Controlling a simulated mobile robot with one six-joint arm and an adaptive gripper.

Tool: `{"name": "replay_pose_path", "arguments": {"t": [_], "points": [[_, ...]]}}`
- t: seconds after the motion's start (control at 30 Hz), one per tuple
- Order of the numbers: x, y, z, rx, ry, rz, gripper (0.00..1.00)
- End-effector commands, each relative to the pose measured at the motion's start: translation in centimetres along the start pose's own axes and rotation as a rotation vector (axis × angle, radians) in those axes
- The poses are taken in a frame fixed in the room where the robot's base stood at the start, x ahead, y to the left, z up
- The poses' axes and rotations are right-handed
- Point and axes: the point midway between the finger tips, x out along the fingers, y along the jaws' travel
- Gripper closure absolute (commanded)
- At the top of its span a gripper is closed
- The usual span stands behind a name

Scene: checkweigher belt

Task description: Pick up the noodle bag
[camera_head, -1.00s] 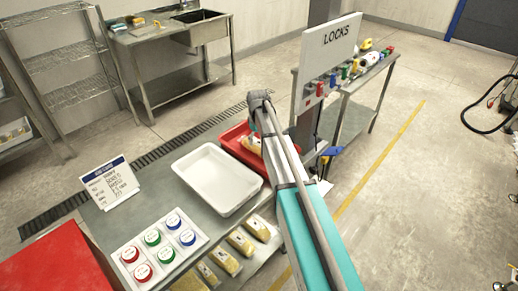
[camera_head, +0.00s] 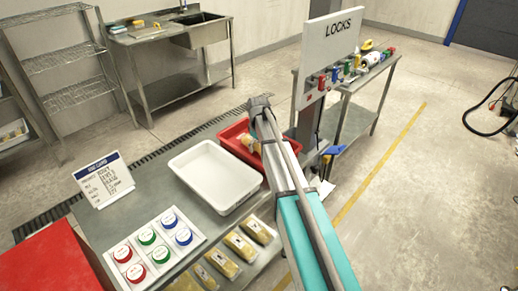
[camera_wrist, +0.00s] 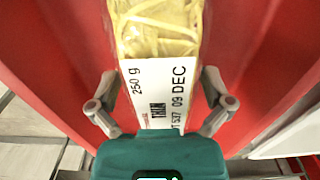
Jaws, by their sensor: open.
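The noodle bag (camera_wrist: 158,35) is a clear bag of yellow noodles with a white label (camera_wrist: 158,95) reading "250 g", "THIN" and "09 DEC". It lies in the red tray (camera_wrist: 265,45). My gripper (camera_wrist: 159,80) is open, with one finger on each side of the label end, and gaps show between fingers and bag. In the head view, part of a bag (camera_head: 249,143) shows in the red tray (camera_head: 230,134), partly covered by my arm. My gripper is hidden there.
A white tray (camera_head: 228,208) stands beside the red tray. Red, green and blue round-topped items (camera_head: 147,236) sit on a white board at the front. Several noodle bags (camera_head: 240,246) lie in a row on the right. The LOCKS sign (camera_head: 336,32) stands close behind my arm.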

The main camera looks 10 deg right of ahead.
Motion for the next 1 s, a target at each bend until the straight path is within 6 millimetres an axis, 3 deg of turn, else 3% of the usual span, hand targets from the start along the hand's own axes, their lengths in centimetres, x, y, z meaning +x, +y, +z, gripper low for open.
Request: {"name": "replay_pose_path", "arguments": {"t": [0.57,0.67,1.0], "points": [[0.03,-0.03,-0.02,0.0,0.0,0.0,0.0],[0.03,-0.04,-0.03,-0.001,0.0,0.0,0.15],[0.03,-0.04,-0.03,-0.001,0.0,0.0,0.78]]}}
